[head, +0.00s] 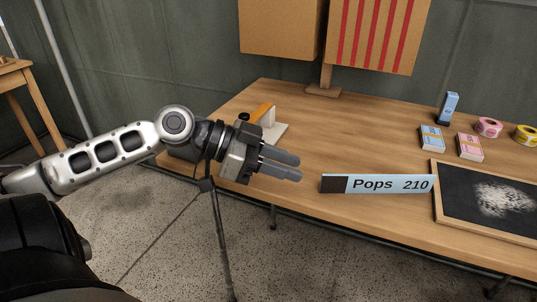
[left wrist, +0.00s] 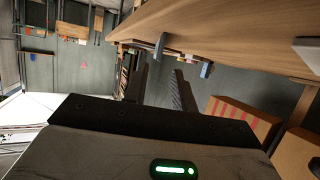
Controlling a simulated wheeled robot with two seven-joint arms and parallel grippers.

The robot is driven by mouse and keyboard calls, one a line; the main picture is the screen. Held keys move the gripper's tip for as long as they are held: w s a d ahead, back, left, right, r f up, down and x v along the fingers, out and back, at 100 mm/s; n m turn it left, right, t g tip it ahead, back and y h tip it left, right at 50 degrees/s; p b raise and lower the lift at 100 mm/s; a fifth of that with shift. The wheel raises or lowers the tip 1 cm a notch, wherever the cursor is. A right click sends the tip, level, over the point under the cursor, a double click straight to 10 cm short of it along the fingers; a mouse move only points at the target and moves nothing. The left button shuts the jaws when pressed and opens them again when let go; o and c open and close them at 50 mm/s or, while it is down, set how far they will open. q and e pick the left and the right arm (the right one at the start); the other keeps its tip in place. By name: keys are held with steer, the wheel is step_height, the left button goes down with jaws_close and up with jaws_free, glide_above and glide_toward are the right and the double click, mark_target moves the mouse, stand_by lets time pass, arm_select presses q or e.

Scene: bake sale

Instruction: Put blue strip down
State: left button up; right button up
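The blue strip (head: 388,185), marked "Pops 210" with a dark block at its left end, is at the front part of the wooden table (head: 350,130). Its lettered face is toward me, and its right end is close to the chalkboard. I cannot tell whether it rests on the top or stands off it. My left gripper (head: 299,168) is left of the strip, apart from it, with its fingers pointing right. In the left wrist view its two fingers (left wrist: 160,78) stand apart with nothing between them. My right gripper is not in view.
A framed chalkboard (head: 459,215) with a white smudge lies at the right front. An orange-and-white item (head: 266,115) sits at the table's left. The table's middle is clear.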

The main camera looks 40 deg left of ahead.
arm_select(q)
steer(key=v, duration=0.2)
steer(key=shift+s+a+r+p, duration=0.2)
steer(key=shift+a+p, duration=0.1)
steer(key=shift+s+a, duration=0.15)
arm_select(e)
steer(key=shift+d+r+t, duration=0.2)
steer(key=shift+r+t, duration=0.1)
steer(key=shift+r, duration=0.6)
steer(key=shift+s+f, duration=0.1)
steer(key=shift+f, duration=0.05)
